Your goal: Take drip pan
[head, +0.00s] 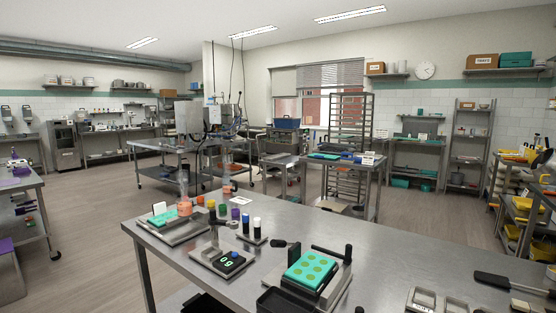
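I cannot tell for certain which thing is the drip pan. A dark, shallow pan (284,301) lies at the front edge of the near steel table (405,255), cut off by the bottom of the picture. It is directly in front of a metal stand (337,284) that carries a teal mould (309,270) with green round cavities. A black handle (330,253) lies across the back of this stand. Neither of my grippers is clearly in view.
On the near table are a scale (223,259) with a lit display, a tray with an orange-filled vessel (184,208), several coloured bottles, and metal frames (437,300) at the right. The table's middle right is clear. Beyond, floor (100,235) separates other tables.

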